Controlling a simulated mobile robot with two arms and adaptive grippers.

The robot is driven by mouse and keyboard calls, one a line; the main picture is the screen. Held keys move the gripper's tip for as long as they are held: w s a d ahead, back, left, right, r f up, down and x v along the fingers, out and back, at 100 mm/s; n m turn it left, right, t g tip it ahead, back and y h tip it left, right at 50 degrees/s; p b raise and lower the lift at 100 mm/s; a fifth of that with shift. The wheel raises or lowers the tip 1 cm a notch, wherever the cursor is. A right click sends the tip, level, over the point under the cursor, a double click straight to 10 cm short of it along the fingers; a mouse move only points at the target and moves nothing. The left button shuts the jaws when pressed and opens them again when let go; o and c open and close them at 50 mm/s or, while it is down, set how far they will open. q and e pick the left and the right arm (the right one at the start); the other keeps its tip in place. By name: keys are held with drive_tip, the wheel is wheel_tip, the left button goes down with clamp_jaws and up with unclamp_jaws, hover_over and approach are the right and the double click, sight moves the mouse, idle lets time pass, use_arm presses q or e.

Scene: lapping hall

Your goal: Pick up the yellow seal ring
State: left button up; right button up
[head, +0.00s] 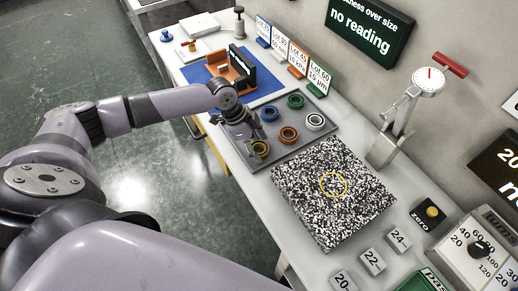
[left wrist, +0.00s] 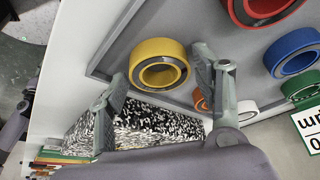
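The yellow seal ring (left wrist: 150,50) lies on the grey tray, and its round hole faces the camera in the left wrist view. In the head view the ring (head: 264,154) is near the tray's front left corner, just below my left gripper (head: 245,138). In the left wrist view my left gripper (left wrist: 163,82) is open, with one finger to each side of the ring in the picture. I see no clear contact, and nothing is held. I cannot tell the exact height of the fingertips above the tray. My right gripper is in neither view.
The grey tray (head: 283,153) also holds blue (head: 270,113), green (head: 295,101), white (head: 314,121) and orange-red (head: 288,135) rings. A speckled plate (head: 310,220) with a thin yellow circle lies beside it. A dial gauge stand (head: 397,125) stands behind the plate.

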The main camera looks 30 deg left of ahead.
use_arm(q)
drive_tip(key=c, duration=0.8)
drive_tip(key=shift+r, duration=0.15)
